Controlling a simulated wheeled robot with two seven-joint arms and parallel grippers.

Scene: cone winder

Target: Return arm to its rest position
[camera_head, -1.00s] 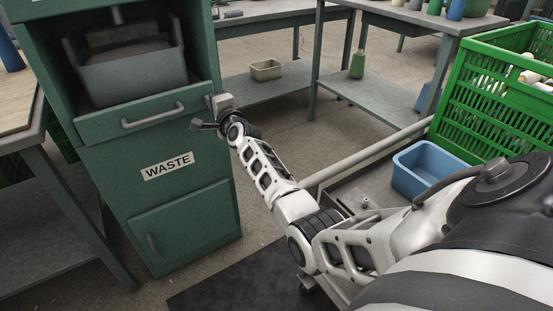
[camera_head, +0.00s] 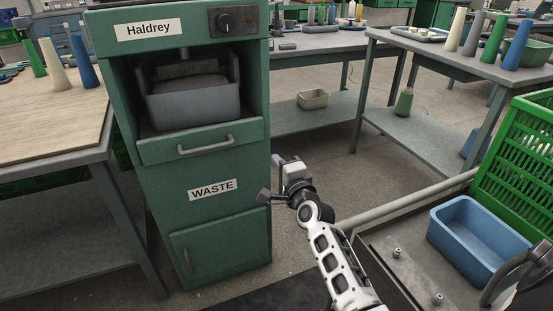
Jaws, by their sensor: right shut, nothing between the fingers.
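My right arm reaches up from the bottom of the picture, white with black joints. Its gripper (camera_head: 272,180) is shut and empty. I cannot tell how far the gripper is from the cabinet face. The cabinet has a drawer with a grey handle (camera_head: 206,146) and a grey bin (camera_head: 193,104) in the opening above it. My left gripper is out of view.
A blue tub (camera_head: 478,238) sits at the right beside a green crate (camera_head: 522,170). A wooden-topped table (camera_head: 48,130) with cones stands at the left. Grey benches (camera_head: 425,135) stand behind, with a beige tray (camera_head: 312,98) on a lower shelf. Floor is open between cabinet and right bench.

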